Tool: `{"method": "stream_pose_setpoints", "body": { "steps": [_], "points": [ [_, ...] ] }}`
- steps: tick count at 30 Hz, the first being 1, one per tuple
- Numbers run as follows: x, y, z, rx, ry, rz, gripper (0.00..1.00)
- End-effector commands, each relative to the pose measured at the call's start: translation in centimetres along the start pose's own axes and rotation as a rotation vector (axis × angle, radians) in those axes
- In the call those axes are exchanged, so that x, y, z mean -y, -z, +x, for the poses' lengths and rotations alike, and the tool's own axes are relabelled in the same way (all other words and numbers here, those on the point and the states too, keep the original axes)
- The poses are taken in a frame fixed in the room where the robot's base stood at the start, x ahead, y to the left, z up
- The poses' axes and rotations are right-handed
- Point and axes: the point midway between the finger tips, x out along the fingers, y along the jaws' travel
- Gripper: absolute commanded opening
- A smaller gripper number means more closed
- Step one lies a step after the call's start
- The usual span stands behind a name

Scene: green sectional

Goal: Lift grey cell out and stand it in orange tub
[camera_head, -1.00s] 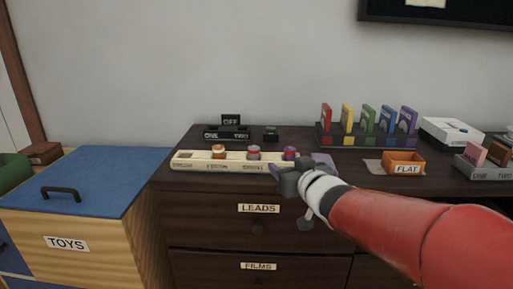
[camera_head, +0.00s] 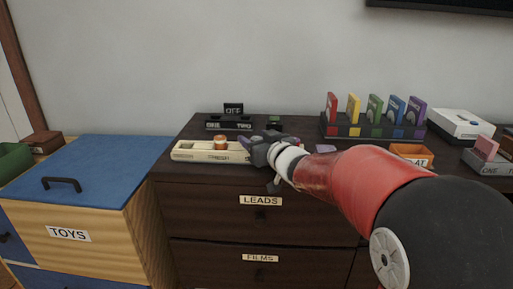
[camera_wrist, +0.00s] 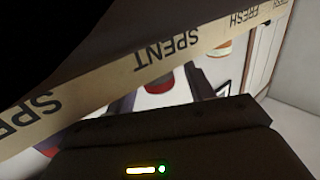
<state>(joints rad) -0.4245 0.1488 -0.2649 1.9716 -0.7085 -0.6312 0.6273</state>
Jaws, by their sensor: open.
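The cream cell holder (camera_head: 185,152) stands at the front left of the dresser top, marked SPENT and FRESH; its front wall crosses the wrist view (camera_wrist: 175,58). An orange-topped cell (camera_head: 221,142) stands in it. My gripper (camera_head: 254,146) is over the holder's right part and hides the other cells in the head view. In the wrist view, a cell with a red band and greyish body (camera_wrist: 159,82) shows between the open fingers (camera_wrist: 158,96); whether they touch it is unclear. The orange tub (camera_head: 412,151), labelled FLAT, is partly hidden behind my arm.
A black ONE/TWO block with an OFF sign (camera_head: 233,111) stands behind the holder. A rack of coloured cards (camera_head: 372,130) and a white box (camera_head: 460,125) stand at the back right. A grey stand (camera_head: 487,162) holds a pink block. The blue-topped toy box (camera_head: 105,165) is left.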

Motion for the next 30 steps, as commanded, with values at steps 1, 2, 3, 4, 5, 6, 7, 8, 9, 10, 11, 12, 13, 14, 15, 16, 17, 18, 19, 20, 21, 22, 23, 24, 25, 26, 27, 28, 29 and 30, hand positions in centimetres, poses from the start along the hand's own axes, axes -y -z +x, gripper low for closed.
{"method": "stream_pose_setpoints", "body": {
  "steps": [1, 2, 3, 4, 5, 6, 7, 8, 9, 10, 11, 12, 13, 14, 15, 16, 17, 18, 19, 20, 21, 22, 23, 24, 25, 26, 27, 28, 29, 30],
  "points": [
    [0.0, 0.0, 0.0, 0.000, 0.000, 0.000, 0.53],
    [0.0, 0.0, 0.0, 0.000, 0.000, 0.000, 0.53],
    [0.0, 0.0, 0.0, 0.000, 0.000, 0.000, 0.53],
    [0.0, 0.0, 0.0, 0.000, 0.000, 0.000, 0.51],
    [0.0, 0.0, 0.0, 0.000, 0.000, 0.000, 0.47],
    [0.0, 0.0, 0.0, 0.000, 0.000, 0.000, 0.42],
    [0.0, 0.0, -0.1, 0.000, 0.000, 0.000, 0.38],
    [0.0, 0.0, -0.1, 0.000, 0.000, 0.000, 0.34],
    [0.0, 0.0, -0.1, 0.000, 0.000, 0.000, 0.29],
    [0.0, 0.0, -0.1, 0.000, 0.000, 0.000, 0.25],
    [0.0, 0.0, -0.1, 0.000, 0.000, 0.000, 0.21],
    [0.0, 0.0, -0.1, 0.000, 0.000, 0.000, 0.15],
    [0.0, 0.0, -0.1, 0.000, 0.000, 0.000, 0.12],
    [0.0, 0.0, -0.1, 0.000, 0.000, 0.000, 0.08],
    [0.0, 0.0, -0.1, 0.000, 0.000, 0.000, 0.03],
    [0.0, 0.1, -0.1, -0.001, 0.000, 0.000, 0.03],
    [0.0, 0.1, -0.1, -0.001, 0.000, 0.000, 0.03],
    [0.0, 0.1, -0.1, -0.001, 0.000, 0.000, 0.03],
    [0.0, 0.1, -0.1, -0.001, 0.000, 0.000, 0.03],
    [0.0, 0.1, -0.1, -0.001, 0.000, 0.000, 0.03],
    [0.0, 0.1, -0.1, -0.001, 0.000, 0.000, 0.03],
    [0.0, 0.1, -0.1, -0.001, 0.000, 0.000, 0.03],
    [0.0, 0.2, -0.1, -0.001, 0.000, 0.000, 0.03],
    [0.0, 0.3, -0.1, -0.001, 0.000, -0.001, 0.03],
    [0.0, 0.5, -0.1, -0.001, 0.000, -0.001, 0.03],
    [0.0, 0.7, -0.1, -0.002, 0.000, -0.001, 0.03],
    [0.0, 1.0, -0.1, -0.002, 0.000, -0.002, 0.03],
    [0.0, 1.4, -0.1, -0.003, 0.000, -0.002, 0.03],
    [0.0, 1.7, -0.1, -0.004, 0.000, -0.002, 0.03],
    [-0.1, 2.3, -0.2, -0.004, 0.000, -0.001, 0.03]
  ]
}}
